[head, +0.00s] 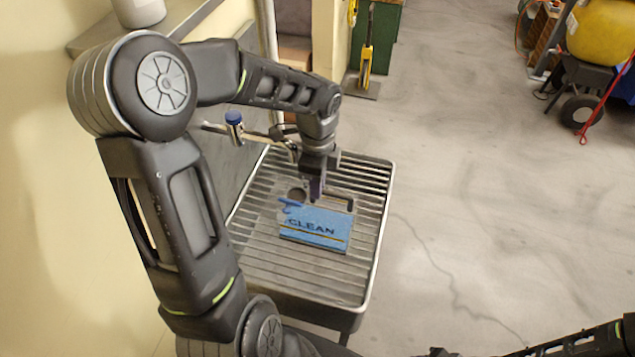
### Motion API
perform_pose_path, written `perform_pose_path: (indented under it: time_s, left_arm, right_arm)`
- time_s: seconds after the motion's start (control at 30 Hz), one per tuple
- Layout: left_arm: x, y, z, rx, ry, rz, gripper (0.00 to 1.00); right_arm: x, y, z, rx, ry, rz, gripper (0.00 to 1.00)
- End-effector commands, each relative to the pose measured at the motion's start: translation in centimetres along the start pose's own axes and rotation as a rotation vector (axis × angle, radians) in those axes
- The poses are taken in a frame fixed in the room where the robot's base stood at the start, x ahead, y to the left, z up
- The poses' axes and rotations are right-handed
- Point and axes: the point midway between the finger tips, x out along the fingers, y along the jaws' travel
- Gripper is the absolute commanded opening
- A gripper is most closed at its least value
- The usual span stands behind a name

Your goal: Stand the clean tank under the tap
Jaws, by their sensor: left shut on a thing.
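The clean tank (318,238) is a boxy, see-through container with a blue front marked "CLEAN" and a dark round opening on top. It is over the slatted metal stand (372,215); I cannot tell whether its base touches the slats. My left gripper (317,190) points down at its top and is shut on it, hiding part of the top. The tap (234,120), with a blue knob, sticks out from the wall side, behind and left of the tank. My arm partly hides the tap's spout area. My right gripper is out of view.
Bare slats lie around the tank. A wall and metal panel (228,160) border the stand's left side. A shelf (190,22) holds a white container (138,10). Open concrete floor (480,200) lies to the right, with a yellow tank (603,32) on wheels far back.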

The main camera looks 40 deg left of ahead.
Motion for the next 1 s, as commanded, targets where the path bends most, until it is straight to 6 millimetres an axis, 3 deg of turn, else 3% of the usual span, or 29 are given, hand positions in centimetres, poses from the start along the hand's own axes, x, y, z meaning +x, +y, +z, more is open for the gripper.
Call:
perform_pose_path:
  time_s: [0.57, 0.6, 0.9, 1.0]
  left_arm:
    - [1.05, -0.07, -0.04, 0.001, 0.000, -0.002, 0.00]
    - [1.06, -0.07, -0.03, 0.001, 0.000, -0.003, 0.14]
    - [1.05, -0.03, -0.02, 0.000, 0.000, -0.001, 0.39]
    - [1.06, -0.01, -0.02, 0.000, 0.000, -0.001, 0.39]
  right_arm:
    - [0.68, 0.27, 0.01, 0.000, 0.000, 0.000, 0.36]
    - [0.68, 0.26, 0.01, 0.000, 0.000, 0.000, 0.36]
    - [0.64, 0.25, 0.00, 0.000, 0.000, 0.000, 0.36]
    - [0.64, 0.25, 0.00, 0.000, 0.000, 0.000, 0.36]
